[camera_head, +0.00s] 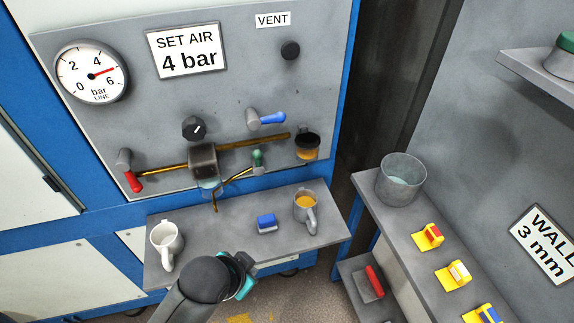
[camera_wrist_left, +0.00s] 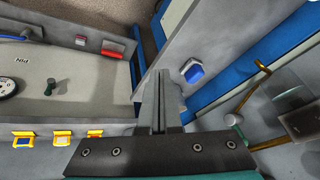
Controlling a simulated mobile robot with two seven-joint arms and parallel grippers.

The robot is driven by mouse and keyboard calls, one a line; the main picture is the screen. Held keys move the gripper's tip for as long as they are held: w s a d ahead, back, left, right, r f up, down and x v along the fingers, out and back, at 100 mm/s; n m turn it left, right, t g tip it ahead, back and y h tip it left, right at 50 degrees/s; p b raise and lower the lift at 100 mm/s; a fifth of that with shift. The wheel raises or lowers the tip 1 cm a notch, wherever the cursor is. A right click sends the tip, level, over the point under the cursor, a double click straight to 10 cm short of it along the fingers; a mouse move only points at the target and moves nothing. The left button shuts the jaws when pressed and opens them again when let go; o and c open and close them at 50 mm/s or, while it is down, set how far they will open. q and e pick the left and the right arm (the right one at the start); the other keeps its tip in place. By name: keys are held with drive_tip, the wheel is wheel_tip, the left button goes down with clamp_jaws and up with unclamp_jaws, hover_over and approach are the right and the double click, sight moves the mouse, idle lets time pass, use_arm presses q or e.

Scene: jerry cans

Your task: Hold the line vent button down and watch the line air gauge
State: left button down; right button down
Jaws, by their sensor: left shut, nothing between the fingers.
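The line air gauge (camera_head: 91,73) is a round white dial at the panel's upper left. Its red needle points between 4 and 6, near 5 bar. The vent button (camera_head: 290,50) is a dark round knob under the VENT label (camera_head: 273,20). Nothing touches it. My left gripper (camera_head: 243,274) is shut and empty, low in front of the grey shelf, well below the button. Its closed fingers (camera_wrist_left: 160,98) also show in the left wrist view, where neither button nor gauge is seen. My right gripper is not in view.
Levers with red (camera_head: 133,181), blue (camera_head: 272,118) and green (camera_head: 257,158) handles stick out of the panel. A side bench (camera_head: 375,200) with a bucket (camera_head: 401,180) stands right.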

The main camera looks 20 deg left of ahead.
use_arm(q)
drive_tip(key=w+r+m+t+h, duration=0.1)
drive_tip(key=w+r+m+t, duration=0.3)
drive_tip(key=r, duration=0.6)
drive_tip(key=w+r+m+t+h+p, duration=0.1)
drive_tip(key=w+r+m+t, duration=0.3)
drive_tip(key=r, duration=0.7)
drive_tip(key=w+a+r+m+t+h, duration=0.1)
drive_tip(key=w+r+m+t, duration=0.3)
drive_tip(key=w+r+m, duration=0.3)
wheel_tip(320, 180, up, 4)
drive_tip(key=shift+w+r+m+p, duration=0.25)
drive_tip(key=shift+w+m+p, duration=0.1)
drive_tip(key=shift+w, duration=0.5)
drive_tip(key=shift+w, duration=0.1)
drive_tip(key=p, duration=0.1)
approach(296, 51)
drive_tip(key=w+d, duration=0.3)
drive_tip(key=shift+w+a+p, duration=0.2)
drive_tip(key=shift+w+a, duration=0.25)
drive_tip(key=shift+w, duration=0.25)
drive_tip(key=shift+w+a+p, duration=0.2)
drive_tip(key=shift+w+a, duration=0.25)
drive_tip(key=shift+w, duration=0.25)
